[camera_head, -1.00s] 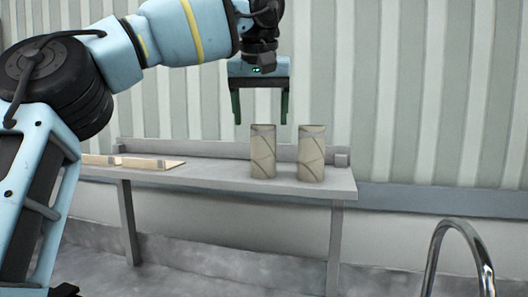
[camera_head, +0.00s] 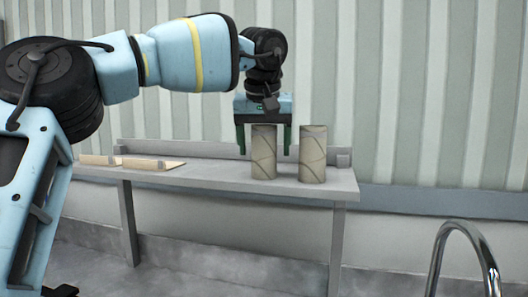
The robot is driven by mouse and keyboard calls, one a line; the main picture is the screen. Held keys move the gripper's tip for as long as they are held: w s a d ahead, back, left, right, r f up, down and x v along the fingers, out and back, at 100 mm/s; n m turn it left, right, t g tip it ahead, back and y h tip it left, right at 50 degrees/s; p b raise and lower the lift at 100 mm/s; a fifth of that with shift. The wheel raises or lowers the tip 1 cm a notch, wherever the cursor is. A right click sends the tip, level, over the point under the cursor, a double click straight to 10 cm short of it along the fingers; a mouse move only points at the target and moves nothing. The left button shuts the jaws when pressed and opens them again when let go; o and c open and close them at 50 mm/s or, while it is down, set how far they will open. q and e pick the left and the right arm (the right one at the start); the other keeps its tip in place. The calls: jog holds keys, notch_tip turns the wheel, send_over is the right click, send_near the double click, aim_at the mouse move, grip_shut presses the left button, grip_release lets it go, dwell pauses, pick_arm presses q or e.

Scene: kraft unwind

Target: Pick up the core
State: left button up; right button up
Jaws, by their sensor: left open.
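Two upright cardboard cores stand side by side on a grey bench (camera_head: 215,179). The left core (camera_head: 263,158) and the right core (camera_head: 312,158) are brown-grey tubes with spiral seams. My left gripper (camera_head: 264,150) points down at the left core, its two green fingers open. One finger shows left of the core's upper part, the other in the gap between the two cores. I cannot tell whether either finger touches a core. My right gripper is not in view.
Flat light-brown pieces (camera_head: 150,164) lie on the bench's left part. A low back rail runs along the bench, with a small grey block (camera_head: 343,160) at its right end. A curved chrome tube (camera_head: 465,232) rises at the lower right.

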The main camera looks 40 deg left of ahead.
pick_arm(q)
jog(key=shift+c, duration=0.3)
jog(key=c, duration=1)
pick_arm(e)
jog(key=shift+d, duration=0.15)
pick_arm(q)
jog(key=shift+r, duration=0.15)
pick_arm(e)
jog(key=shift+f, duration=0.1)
